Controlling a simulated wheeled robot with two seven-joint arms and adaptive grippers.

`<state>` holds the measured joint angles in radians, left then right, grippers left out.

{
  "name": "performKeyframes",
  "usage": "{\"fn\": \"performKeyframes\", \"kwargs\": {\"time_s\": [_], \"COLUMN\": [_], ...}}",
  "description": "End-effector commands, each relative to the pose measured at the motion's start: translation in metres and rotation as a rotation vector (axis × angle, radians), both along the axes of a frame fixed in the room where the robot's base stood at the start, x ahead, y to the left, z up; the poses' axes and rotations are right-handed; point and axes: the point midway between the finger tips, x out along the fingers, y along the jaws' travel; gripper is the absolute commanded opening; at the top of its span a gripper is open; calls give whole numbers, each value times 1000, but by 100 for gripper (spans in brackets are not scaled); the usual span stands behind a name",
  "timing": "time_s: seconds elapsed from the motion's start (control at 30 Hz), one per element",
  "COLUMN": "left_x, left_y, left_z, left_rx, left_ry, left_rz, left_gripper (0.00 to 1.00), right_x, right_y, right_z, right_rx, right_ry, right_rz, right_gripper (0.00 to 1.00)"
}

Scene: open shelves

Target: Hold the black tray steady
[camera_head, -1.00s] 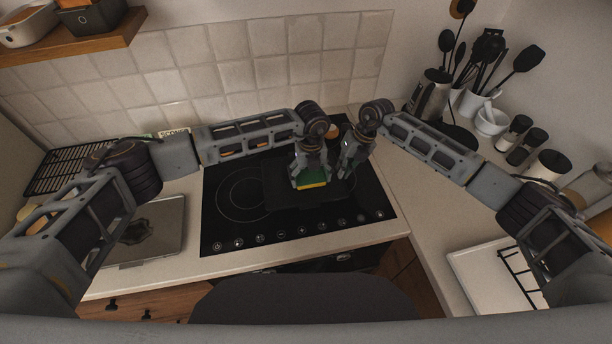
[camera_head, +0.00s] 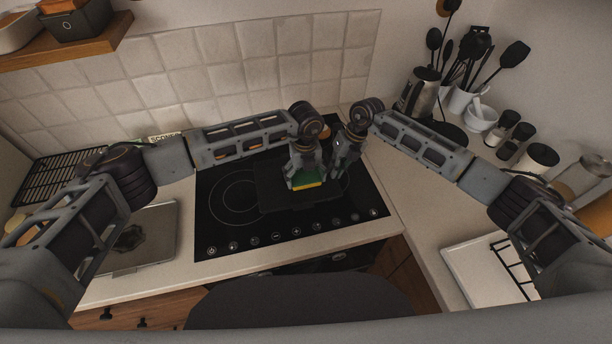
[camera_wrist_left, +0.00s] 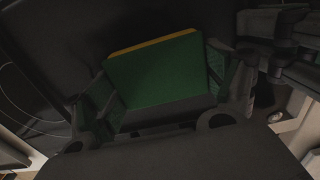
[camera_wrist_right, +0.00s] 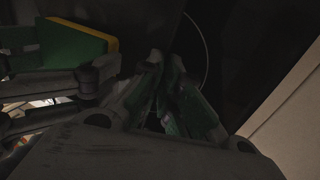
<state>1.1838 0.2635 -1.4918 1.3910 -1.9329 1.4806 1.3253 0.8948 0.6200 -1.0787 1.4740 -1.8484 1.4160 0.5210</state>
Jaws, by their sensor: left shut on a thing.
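The black tray (camera_head: 272,196) lies flat over the dark cooktop. It is hard to tell from the glass, and its right part is hidden behind the grippers. My left gripper (camera_head: 306,184) is shut on a green sponge with a yellow layer (camera_wrist_left: 155,72), held over the tray; whether it touches the tray is unclear. My right gripper (camera_wrist_right: 168,62) is just right of the left one, near the tray's right side. Its fingertips are close together in the dark right wrist view, and I cannot tell whether the tray edge is between them.
The black cooktop (camera_head: 225,215) has touch controls along its front. Right of it stand a kettle (camera_head: 415,95), utensil pots, a white mortar (camera_head: 481,118) and jars. A wire rack (camera_head: 55,175) is at the left. The two grippers are very close together.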

Motion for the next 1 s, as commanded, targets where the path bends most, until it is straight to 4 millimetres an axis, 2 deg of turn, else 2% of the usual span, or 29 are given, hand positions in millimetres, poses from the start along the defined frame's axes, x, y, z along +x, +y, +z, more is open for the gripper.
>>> {"fn": "performKeyframes", "kwargs": {"time_s": [0.5,1.0], "left_x": [-4,-6], "left_y": [26,31], "left_z": [-3,-4], "left_rx": [1,4], "left_ry": [0,3], "left_rz": [1,2], "left_gripper": [65,65], "right_x": [-1,-1], "right_y": [0,-1], "right_z": [-1,-2], "right_rx": [-2,-3], "right_ry": [3,3], "right_rz": [0,0], "right_gripper": [0,0]}}
